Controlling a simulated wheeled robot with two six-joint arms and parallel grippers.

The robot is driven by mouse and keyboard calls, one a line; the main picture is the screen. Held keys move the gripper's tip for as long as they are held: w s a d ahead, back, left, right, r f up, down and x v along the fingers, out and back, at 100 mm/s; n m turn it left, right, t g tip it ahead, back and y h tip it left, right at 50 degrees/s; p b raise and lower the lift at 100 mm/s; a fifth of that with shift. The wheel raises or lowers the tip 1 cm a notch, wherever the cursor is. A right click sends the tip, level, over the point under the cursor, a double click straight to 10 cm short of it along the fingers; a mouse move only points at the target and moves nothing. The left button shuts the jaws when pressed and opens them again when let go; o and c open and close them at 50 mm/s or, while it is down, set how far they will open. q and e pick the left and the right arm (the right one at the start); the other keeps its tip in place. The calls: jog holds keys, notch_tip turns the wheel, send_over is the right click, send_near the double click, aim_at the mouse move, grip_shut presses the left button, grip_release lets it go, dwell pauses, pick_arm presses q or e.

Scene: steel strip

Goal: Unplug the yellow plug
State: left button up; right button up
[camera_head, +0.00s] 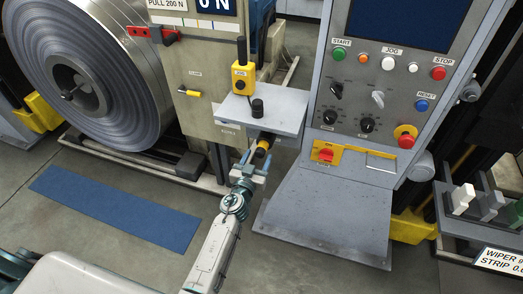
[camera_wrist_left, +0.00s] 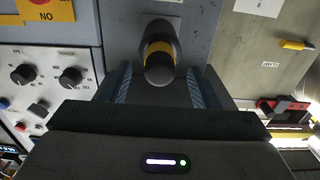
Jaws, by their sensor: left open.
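The yellow plug (camera_head: 262,148) is a short black cylinder with a yellow band, under the front edge of a small grey shelf. In the left wrist view the plug (camera_wrist_left: 159,48) sticks out from a grey surface, its dark rounded end towards the camera. My left gripper (camera_head: 254,168) is just in front of the plug. In the wrist view its fingers (camera_wrist_left: 159,80) are open, one on each side of the plug's end, with a visible gap on both sides. The socket is mostly hidden behind the plug. My right gripper is not in view.
The grey shelf (camera_head: 275,107) above carries a black knob and a yellow control box (camera_head: 242,77). A control panel (camera_head: 385,90) with buttons and a red stop button stands to the right. A steel coil (camera_head: 85,70) is at left. A blue mat (camera_head: 116,208) lies on open floor.

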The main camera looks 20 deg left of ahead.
aim_at(259, 156)
pick_arm(q)
jog(key=shift+w, duration=1.9)
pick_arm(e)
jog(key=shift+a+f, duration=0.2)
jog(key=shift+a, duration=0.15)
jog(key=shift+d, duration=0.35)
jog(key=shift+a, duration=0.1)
pick_arm(q)
jog(key=shift+c, duration=0.7)
grip_shut()
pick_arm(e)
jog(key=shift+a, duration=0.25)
pick_arm(q)
jog(key=shift+s, duration=0.15)
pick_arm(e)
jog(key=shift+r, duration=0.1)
